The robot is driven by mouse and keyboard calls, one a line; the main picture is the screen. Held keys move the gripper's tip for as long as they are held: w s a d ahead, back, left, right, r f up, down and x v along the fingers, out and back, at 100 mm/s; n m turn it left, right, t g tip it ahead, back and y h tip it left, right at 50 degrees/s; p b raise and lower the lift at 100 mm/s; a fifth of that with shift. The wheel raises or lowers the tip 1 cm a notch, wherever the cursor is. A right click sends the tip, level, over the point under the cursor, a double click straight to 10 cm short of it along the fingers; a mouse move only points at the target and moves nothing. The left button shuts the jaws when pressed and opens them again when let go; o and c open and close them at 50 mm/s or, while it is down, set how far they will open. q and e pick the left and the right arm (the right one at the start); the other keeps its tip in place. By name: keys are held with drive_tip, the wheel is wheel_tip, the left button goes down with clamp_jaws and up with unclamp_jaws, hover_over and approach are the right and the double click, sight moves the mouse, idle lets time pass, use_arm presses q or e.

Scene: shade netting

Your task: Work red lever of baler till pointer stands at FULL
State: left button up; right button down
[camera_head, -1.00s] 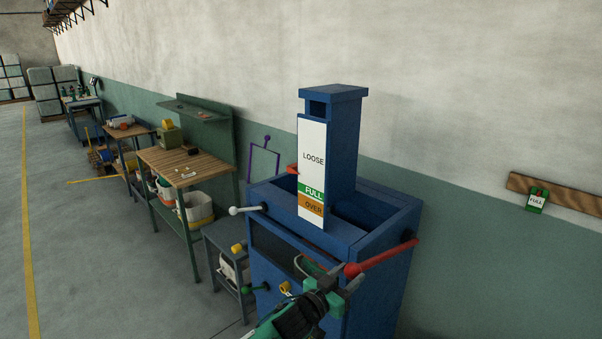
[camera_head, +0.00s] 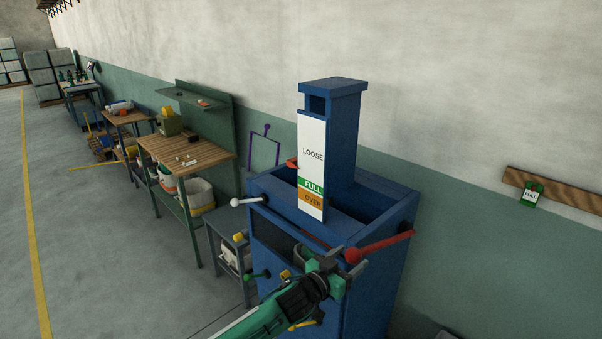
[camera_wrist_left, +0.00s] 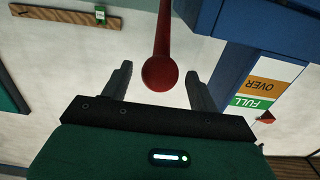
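The blue baler (camera_head: 378,275) stands in the middle of the head view. Its red lever (camera_head: 385,244) slopes from the right side down to a ball knob (camera_head: 352,255) at the front. The white scale (camera_head: 311,135) reads LOOSE, then green FULL (camera_head: 312,186), then orange OVER. The red pointer (camera_head: 292,163) shows at the scale's left edge, just above the green FULL band, on the LOOSE side. My left gripper (camera_head: 347,268) is open at the knob. In the left wrist view its fingers lie either side of the knob (camera_wrist_left: 160,74), with gaps visible. My right gripper is out of view.
A white-knobbed lever (camera_head: 248,201) and a green-knobbed handle (camera_head: 257,275) are on the baler's left. A wooden-topped bench (camera_head: 185,150) and low grey table (camera_head: 222,228) stand left. A FULL tag (camera_head: 531,194) hangs on the wall board.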

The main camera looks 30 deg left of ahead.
use_arm(q)
drive_tip(key=shift+s, duration=0.1)
drive_tip(key=shift+p+v, duration=0.75)
drive_tip(key=shift+v, duration=1.65)
drive_tip(key=o, duration=0.6)
drive_tip(key=shift+s+a+f+b, duration=0.2)
drive_tip(key=shift+s+b, duration=0.15)
drive_tip(key=shift+s, duration=0.15)
drive_tip(key=shift+r+b+v, duration=0.2)
drive_tip(key=shift+b+v, duration=2.15)
drive_tip(key=shift+v, duration=4.05)
